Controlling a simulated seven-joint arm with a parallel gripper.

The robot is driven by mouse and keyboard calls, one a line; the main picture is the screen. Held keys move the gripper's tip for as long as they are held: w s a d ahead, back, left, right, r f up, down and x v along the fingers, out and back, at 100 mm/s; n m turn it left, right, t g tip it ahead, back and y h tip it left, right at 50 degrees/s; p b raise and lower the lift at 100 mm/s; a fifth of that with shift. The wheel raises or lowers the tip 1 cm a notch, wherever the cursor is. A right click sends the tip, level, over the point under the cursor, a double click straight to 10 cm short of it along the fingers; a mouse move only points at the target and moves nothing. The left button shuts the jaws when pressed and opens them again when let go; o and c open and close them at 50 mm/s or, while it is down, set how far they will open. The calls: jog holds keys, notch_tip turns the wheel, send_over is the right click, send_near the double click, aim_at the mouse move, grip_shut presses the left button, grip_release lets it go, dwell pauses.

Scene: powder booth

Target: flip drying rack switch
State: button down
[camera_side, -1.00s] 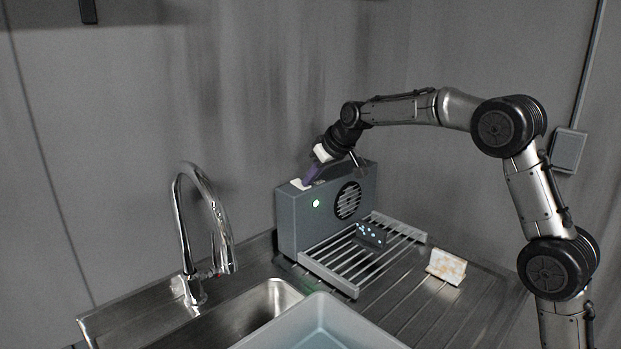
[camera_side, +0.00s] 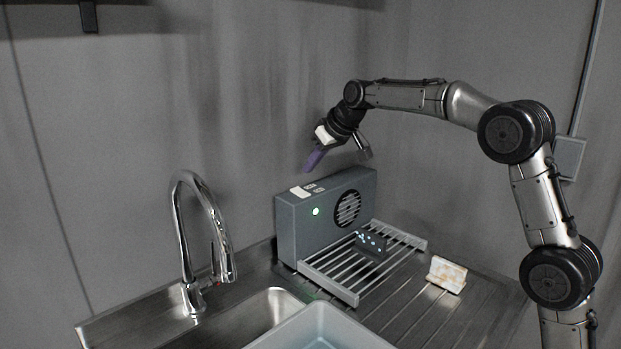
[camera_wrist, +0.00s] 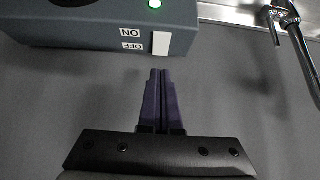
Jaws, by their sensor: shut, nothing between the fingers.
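The drying rack's grey box (camera_side: 325,215) stands at the back of the drainboard, with a round fan grille and a lit green light (camera_side: 316,211) on its front. The light also glows in the wrist view (camera_wrist: 154,4). The white switch (camera_side: 300,192) is on the box's top. In the wrist view the switch (camera_wrist: 161,43) sits beside the ON and OFF labels; I cannot tell which way it is tilted. My gripper (camera_side: 308,169), with purple fingers, is shut and empty above the switch, apart from it. The fingers (camera_wrist: 160,72) are together in the wrist view.
A slatted rack (camera_side: 350,270) in front of the box holds a dark speckled piece (camera_side: 370,244). A stained whitish block (camera_side: 446,274) lies to its right. A curved faucet (camera_side: 183,240), a sink and a pale blue tub (camera_side: 320,327) are at the left and front.

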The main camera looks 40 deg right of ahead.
jog(key=s+r, duration=0.5)
jog(key=s, duration=0.2)
jog(key=shift+s+r, duration=0.35)
jog(key=shift+s, duration=0.05)
jog(key=shift+a, duration=0.1)
jog(key=s+a+r+n, duration=0.1)
jog(key=s+a, duration=0.2)
jog(key=s, duration=0.6)
jog(key=s+a+r, duration=0.2)
jog(key=s+a, duration=0.2)
jog(key=s, duration=0.4)
jog(key=s+f+m+g, duration=0.1)
jog(key=s+f+g, duration=0.1)
jog(key=s+f, duration=1.6)
jog(key=shift+a, duration=0.15)
